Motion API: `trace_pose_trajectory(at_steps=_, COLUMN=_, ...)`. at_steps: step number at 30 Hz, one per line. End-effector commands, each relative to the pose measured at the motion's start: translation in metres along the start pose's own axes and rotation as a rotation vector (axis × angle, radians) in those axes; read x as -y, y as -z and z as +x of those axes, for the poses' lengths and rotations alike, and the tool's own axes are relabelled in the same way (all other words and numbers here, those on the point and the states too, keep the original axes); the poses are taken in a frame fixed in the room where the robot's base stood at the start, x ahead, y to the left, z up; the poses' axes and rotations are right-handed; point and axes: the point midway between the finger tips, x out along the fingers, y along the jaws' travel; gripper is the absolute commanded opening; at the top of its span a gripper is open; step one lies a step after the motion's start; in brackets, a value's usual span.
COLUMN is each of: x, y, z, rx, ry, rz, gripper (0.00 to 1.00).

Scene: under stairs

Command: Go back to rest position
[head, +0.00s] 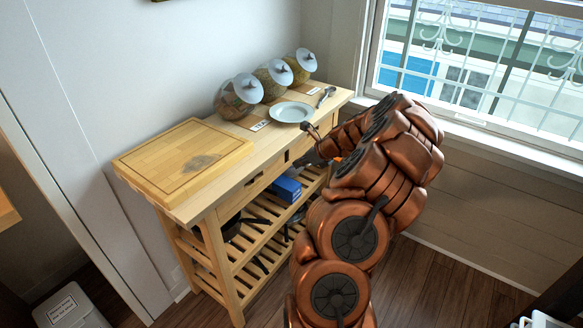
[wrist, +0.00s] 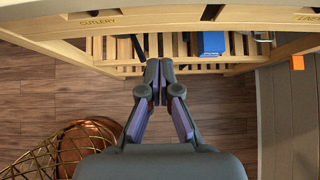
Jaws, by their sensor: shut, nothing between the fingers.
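My gripper (wrist: 158,68) is shut and empty in the wrist view, its fingertips together. It is in front of the wooden kitchen cart and apart from it, with the drawer fronts along the top of that view. In the head view my copper arm reaches up on the right side of the cart (head: 215,214), and its end is partly hidden by its own links. No object is held.
A cutting board (head: 170,160), a plate (head: 291,112), a spoon (head: 326,96) and three glass jars (head: 238,97) stand on the cart. A blue box (head: 287,188) lies on a slatted shelf. A gold wire basket (wrist: 60,148) stands lower left; wooden floor (wrist: 225,120) is open.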

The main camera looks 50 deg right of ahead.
Motion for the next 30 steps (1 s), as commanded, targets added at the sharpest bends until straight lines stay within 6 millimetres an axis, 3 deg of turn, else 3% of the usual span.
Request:
trace_pose_trajectory(at_steps=7, x=0.001, y=-0.001, z=-0.026, rx=0.002, ry=0.003, rz=-0.001, gripper=0.00)
trace_pose_trajectory(at_steps=20, x=-0.006, y=-0.005, z=-0.030, rx=0.000, ry=-0.010, rz=-0.019, gripper=0.00)
trace_pose_trajectory(at_steps=23, x=-0.028, y=-0.021, z=-0.027, rx=-0.003, ry=-0.047, rz=-0.099, gripper=0.00)
trace_pose_trajectory(at_steps=25, x=-0.056, y=-0.039, z=-0.025, rx=-0.006, ry=-0.093, rz=-0.199, gripper=0.00)
trace_pose_trajectory(at_steps=30, x=-0.148, y=-0.083, z=-0.027, rx=-0.013, ry=-0.233, rz=-0.543, gripper=0.00)
